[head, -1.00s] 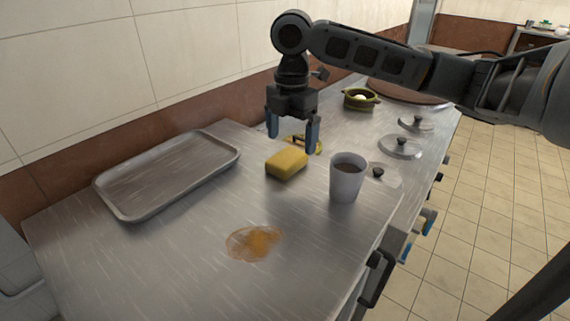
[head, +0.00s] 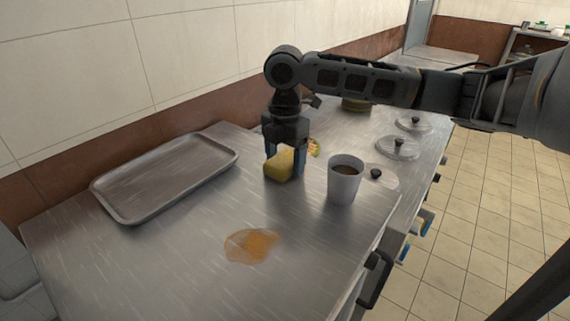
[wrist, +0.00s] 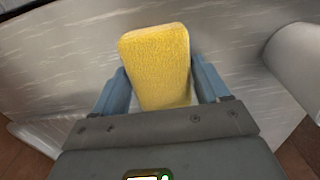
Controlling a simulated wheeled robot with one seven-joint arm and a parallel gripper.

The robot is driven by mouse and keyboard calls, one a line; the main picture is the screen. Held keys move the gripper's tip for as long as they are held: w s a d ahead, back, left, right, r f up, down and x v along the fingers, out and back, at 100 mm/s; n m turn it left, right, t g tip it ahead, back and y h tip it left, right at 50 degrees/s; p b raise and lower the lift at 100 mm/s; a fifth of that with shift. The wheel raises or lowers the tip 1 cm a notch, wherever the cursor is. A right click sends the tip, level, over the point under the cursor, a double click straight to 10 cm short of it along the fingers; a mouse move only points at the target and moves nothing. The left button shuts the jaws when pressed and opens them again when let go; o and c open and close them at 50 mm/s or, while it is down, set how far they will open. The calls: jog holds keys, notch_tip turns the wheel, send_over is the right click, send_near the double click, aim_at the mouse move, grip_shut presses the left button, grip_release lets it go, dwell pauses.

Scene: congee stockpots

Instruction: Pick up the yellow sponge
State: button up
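The yellow sponge (head: 281,166) is at the middle of the steel counter, between the tray and the cup. My gripper (head: 285,170) points down over it with one finger on each side. In the wrist view the sponge (wrist: 160,62) fills the space between the two blue-grey fingers (wrist: 160,85), and they appear to press on its sides. My gripper looks shut on it. The sponge sits tilted; I cannot tell whether its underside touches the counter.
A white cup (head: 344,181) with dark liquid stands close right of my gripper. A metal tray (head: 165,172) lies to the left. A brown-orange spill (head: 251,245) is in front. Pot lids (head: 398,148) lie behind right. The front left counter is clear.

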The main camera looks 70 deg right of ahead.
aim_at(291, 160)
jog(key=c, duration=0.6)
jog(key=shift+o, duration=0.2)
jog(key=shift+r, duration=0.55)
jog(key=r, duration=0.2)
jog(key=s+r, duration=0.1)
jog(key=shift+s+r, duration=0.2)
jog(key=shift+r, duration=0.15)
jog(key=s+r, duration=0.6)
jog(key=s, duration=0.4)
jog(key=shift+s+a+b, duration=0.15)
jog(key=shift+a+b, duration=0.15)
jog(key=shift+a, duration=0.1)
jog(key=shift+r, duration=0.1)
